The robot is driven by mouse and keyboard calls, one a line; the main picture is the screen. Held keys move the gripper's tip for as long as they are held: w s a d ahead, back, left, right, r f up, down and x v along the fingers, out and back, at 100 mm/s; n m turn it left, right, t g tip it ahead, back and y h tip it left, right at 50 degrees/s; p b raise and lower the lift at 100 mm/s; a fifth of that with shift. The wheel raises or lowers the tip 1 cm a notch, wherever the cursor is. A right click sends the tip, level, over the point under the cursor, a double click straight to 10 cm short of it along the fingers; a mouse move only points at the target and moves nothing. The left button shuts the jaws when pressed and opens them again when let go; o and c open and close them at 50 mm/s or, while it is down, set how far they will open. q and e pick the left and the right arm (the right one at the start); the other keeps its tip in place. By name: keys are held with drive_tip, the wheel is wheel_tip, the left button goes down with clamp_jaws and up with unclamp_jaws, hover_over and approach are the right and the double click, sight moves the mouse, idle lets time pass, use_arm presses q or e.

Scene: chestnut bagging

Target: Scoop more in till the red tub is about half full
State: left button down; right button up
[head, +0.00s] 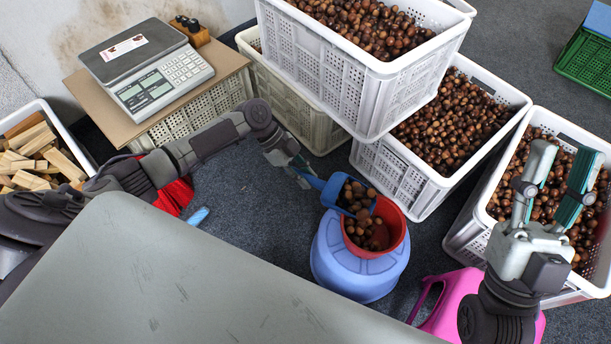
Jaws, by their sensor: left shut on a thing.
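The red tub (401,232) stands on an upturned blue bucket or stool (340,268) right of the middle of the head view. Chestnuts (372,232) lie inside it; how deep they go is partly hidden. My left gripper (300,172) is shut on the handle of a blue scoop (333,190). The scoop is at the tub's upper left rim, with chestnuts in its mouth over the tub. Whether it touches the rim I cannot tell. My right gripper (562,182) is open and empty, in front of the right chestnut crate (483,205).
White crates of chestnuts stand behind the tub, one stacked high (350,85) and one lower (425,180). A scale (150,70) sits on a board at the upper left. A wood crate (60,130) is at the left, a pink container (450,300) at the bottom right.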

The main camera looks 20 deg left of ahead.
use_arm(q)
wheel_tip(320, 180, up, 3)
drive_tip(key=shift+f+p, duration=0.1)
drive_tip(key=shift+p, duration=0.9)
use_arm(e)
drive_tip(key=w+f+g+h, duration=0.2)
drive_tip(key=w+f+g, duration=0.3)
drive_tip(key=f, duration=0.1)
drive_tip(key=shift+w+a+f+g, duration=0.15)
drive_tip(key=shift+w+a+g, duration=0.1)
drive_tip(key=shift+w+g, duration=0.1)
